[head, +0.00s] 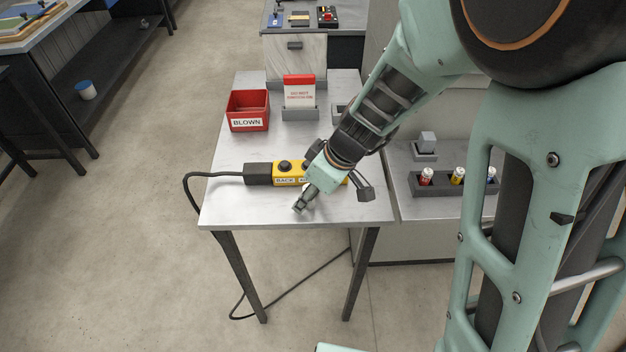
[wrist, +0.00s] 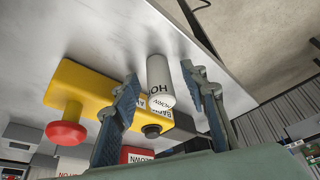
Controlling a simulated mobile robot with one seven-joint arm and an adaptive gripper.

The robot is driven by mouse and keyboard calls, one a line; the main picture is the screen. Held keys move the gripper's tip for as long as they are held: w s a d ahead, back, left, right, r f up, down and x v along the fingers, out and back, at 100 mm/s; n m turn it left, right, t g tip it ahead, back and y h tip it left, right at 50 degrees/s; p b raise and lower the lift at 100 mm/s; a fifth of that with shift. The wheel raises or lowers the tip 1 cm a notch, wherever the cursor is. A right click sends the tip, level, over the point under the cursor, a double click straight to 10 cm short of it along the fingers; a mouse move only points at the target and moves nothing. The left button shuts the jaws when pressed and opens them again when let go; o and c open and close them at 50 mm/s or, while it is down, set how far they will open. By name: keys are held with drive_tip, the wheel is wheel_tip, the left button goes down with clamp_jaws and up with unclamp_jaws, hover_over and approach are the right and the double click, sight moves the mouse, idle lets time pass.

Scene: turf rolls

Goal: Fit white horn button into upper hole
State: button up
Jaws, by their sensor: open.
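The white horn button (wrist: 160,82), a white cylinder with partly visible black lettering, is between the two fingers of my gripper (wrist: 158,74) in the wrist view. My gripper is open, with a gap beside the cylinder. In the head view my gripper (head: 306,199) is low over the table's front part and mostly covers the button. The box also shows in the wrist view (wrist: 82,88), with a red mushroom button (wrist: 67,131). I cannot make out the upper hole.
A red BLOWN bin (head: 248,111) and a red-and-white card in a holder (head: 299,92) stand at the back of the table (head: 232,205). A black cable (head: 205,176) leaves the box leftward.

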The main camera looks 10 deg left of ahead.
clamp_jaws()
drive_tip(key=shift+r, duration=0.1)
